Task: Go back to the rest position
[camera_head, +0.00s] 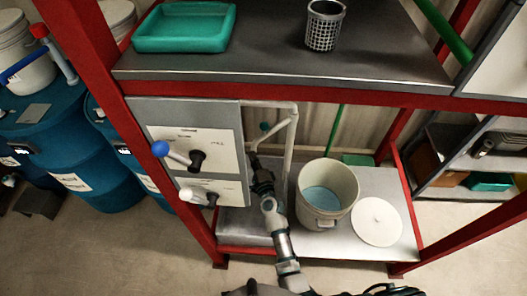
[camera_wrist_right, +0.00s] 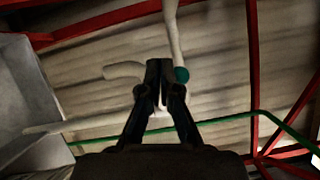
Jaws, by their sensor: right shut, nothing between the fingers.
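My right gripper (camera_head: 255,160) is at the middle of the head view, at the end of my arm that comes up from the bottom edge. It is just right of the grey control panel (camera_head: 190,112), in front of the white pipes (camera_head: 291,140). In the right wrist view the right gripper (camera_wrist_right: 158,75) has its two black fingers together, with nothing held. A white pipe (camera_wrist_right: 172,30) and a curved pipe end (camera_wrist_right: 122,71) show around the fingertips. I cannot tell whether they touch. My left gripper is not in view.
A white bucket (camera_head: 341,215) with blue liquid and a round white lid (camera_head: 377,222) are on the lower shelf (camera_head: 343,244). A green tray (camera_head: 186,46) and a mesh basket (camera_head: 322,35) are on the upper shelf. Red posts (camera_head: 165,180) frame the rack. Blue drums (camera_head: 62,150) stand left.

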